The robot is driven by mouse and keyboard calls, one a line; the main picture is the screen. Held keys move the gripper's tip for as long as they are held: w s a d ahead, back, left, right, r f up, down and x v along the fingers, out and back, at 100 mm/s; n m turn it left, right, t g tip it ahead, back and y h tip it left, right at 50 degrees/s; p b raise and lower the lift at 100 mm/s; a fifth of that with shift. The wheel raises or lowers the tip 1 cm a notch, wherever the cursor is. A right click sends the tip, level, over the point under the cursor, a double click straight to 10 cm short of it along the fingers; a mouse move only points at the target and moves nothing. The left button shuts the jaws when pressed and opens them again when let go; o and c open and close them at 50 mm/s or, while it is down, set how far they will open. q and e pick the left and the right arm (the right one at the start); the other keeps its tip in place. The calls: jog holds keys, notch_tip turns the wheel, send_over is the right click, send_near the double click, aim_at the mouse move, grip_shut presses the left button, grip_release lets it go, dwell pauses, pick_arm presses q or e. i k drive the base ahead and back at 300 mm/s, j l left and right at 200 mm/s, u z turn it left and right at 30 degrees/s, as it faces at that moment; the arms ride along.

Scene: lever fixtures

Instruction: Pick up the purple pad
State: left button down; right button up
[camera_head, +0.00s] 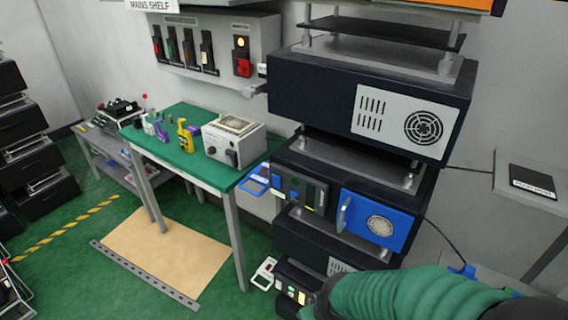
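I cannot make out a purple pad for certain. A small purple item (194,131) shows beside a yellow bottle (183,137) on the green-topped table (178,173); its shape is too small to tell. Another purple item (161,131) stands further left among small bottles. My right arm, in a green ribbed sleeve, comes in from the lower right. Its dark end (320,300) is in front of the lowest rack unit, and its fingers cannot be made out. It is well away from the table. My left gripper is not in view.
A white device (234,140) stands on the table's right part. A tall rack of dark units (370,95), with a blue-fronted one (376,218), fills the middle right. A wall panel (215,48) carries several switches. A tan mat (165,255) lies on the open green floor.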

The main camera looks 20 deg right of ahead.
aim_at(194, 130)
jog(key=i+j+u, duration=0.3)
jog(key=i, duration=0.3)
jog(key=i+j+u, duration=0.3)
jog(key=i, duration=0.35)
jog(key=i+u, duration=0.3)
jog(key=i, duration=0.35)
jog(key=i+j+z, duration=0.1)
jog(key=i+z, duration=0.25)
jog(key=i, duration=0.2)
jog(key=i+j+z, duration=0.2)
jog(key=i+z, duration=0.15)
jog(key=i, duration=0.2)
jog(key=i+j+z, duration=0.35)
jog(key=i+j, duration=0.05)
jog(key=i, duration=0.1)
